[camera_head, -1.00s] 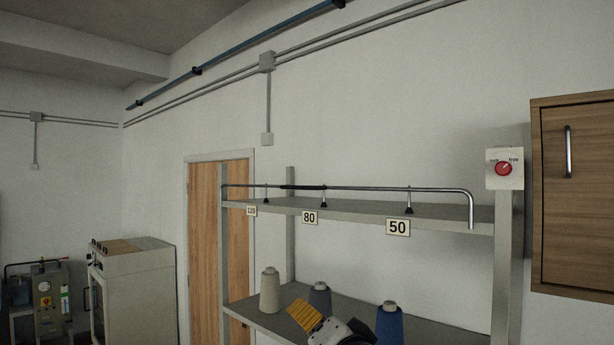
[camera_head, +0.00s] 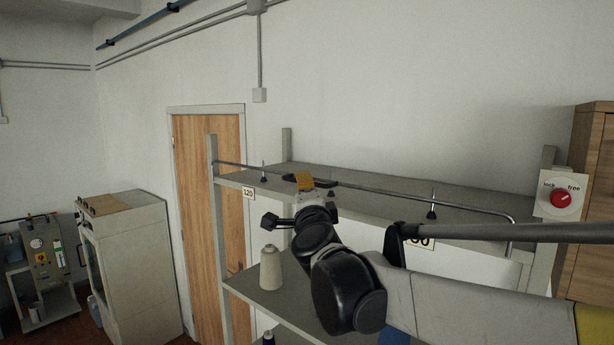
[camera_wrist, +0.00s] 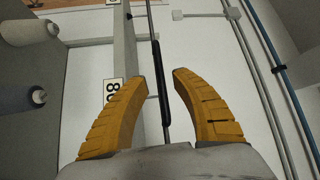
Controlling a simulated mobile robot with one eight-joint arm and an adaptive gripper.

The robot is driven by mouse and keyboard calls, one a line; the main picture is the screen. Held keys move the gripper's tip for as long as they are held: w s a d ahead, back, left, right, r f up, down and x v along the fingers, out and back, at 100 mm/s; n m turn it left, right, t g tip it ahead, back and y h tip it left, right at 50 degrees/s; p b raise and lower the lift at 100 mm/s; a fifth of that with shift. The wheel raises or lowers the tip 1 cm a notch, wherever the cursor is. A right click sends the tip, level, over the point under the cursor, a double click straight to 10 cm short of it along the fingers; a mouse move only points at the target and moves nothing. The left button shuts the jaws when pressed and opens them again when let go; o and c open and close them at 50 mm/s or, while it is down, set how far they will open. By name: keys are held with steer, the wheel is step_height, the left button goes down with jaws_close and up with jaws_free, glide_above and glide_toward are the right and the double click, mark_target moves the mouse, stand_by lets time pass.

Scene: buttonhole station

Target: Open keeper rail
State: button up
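The keeper rail (camera_head: 400,194) is a thin metal bar along the front of the upper shelf, bent down at its right end. Its dark grip section (camera_head: 323,183) lies beside my gripper (camera_head: 304,181) in the head view. In the wrist view, the grip section (camera_wrist: 163,85) runs lengthwise through the gap between the yellow-orange fingers of my gripper (camera_wrist: 160,76). The fingers are spread and none visibly presses on the bar. Whether the bar is fully between them in depth I cannot tell. My arm hides part of the shelf front.
The upper shelf (camera_head: 375,183) looks bare. A lower shelf (camera_head: 247,294) holds a pale thread cone (camera_head: 271,268). A red knob (camera_head: 561,199) sits on a white plate at the right post. A wooden cabinet (camera_head: 592,140) stands further right.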

steer(key=shift+w+a+r+p, duration=0.1)
steer(key=shift+w+r+p, duration=0.1)
steer(key=shift+w, duration=0.65)
steer(key=shift+w+a+r+p, duration=0.1)
steer(key=shift+w+p, duration=0.1)
steer(key=shift+w, duration=0.65)
steer(key=shift+c, duration=0.2)
jaws_close()
